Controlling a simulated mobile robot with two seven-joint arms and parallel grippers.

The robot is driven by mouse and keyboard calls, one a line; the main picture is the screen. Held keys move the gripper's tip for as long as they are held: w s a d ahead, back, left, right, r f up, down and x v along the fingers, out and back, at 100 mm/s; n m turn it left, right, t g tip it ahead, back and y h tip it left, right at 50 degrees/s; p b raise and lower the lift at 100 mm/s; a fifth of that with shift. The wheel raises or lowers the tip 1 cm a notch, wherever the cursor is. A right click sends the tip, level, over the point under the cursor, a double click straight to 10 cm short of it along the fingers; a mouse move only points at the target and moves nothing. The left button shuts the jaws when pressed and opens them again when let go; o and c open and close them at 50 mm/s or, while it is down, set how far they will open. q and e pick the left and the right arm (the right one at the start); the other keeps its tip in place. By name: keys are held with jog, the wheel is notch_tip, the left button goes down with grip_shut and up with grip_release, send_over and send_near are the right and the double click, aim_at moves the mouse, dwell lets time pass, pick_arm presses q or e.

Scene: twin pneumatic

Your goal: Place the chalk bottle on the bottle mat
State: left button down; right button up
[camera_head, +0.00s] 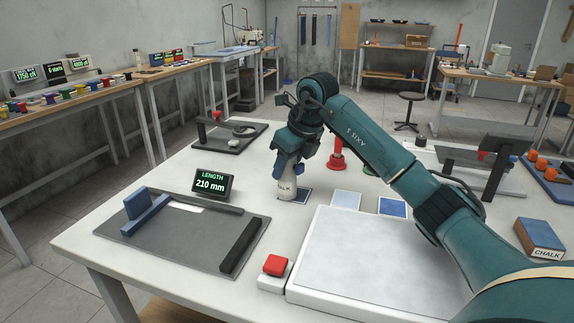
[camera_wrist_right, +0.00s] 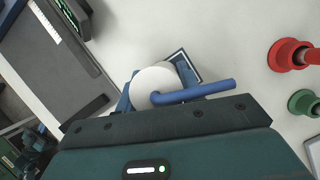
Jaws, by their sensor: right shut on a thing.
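The chalk bottle (camera_head: 286,189) is a pale, upright bottle with CHALK lettering, near the middle of the white table. In the right wrist view its round white top (camera_wrist_right: 151,82) shows with a bent blue spout (camera_wrist_right: 205,91). My right gripper (camera_head: 288,168) is shut on its upper part from above. The dark bottle mat (camera_head: 305,196) with a pale border lies below and behind the bottle, and its corner shows in the wrist view (camera_wrist_right: 187,66). The bottle's base overlaps the mat in the head view; I cannot tell whether they touch. My left gripper is out of view.
A length display (camera_head: 213,185) and a grey measuring board (camera_head: 180,240) stand to the left. A white slab (camera_head: 370,255) and a red button (camera_head: 276,265) are in front. A red stand (camera_head: 337,160) is behind right.

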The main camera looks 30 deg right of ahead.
jog(key=o, duration=0.6)
jog(key=shift+f, duration=0.15)
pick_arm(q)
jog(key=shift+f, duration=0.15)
pick_arm(e)
jog(key=o, duration=0.5)
jog(key=v, duration=1.1)
jog(key=shift+w+p, duration=0.1)
jog(key=shift+p, duration=0.3)
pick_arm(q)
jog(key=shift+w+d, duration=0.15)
pick_arm(e)
jog(key=shift+s+d+r, duration=0.1)
jog(key=shift+s+r, duration=0.15)
jog(key=shift+r, duration=0.4)
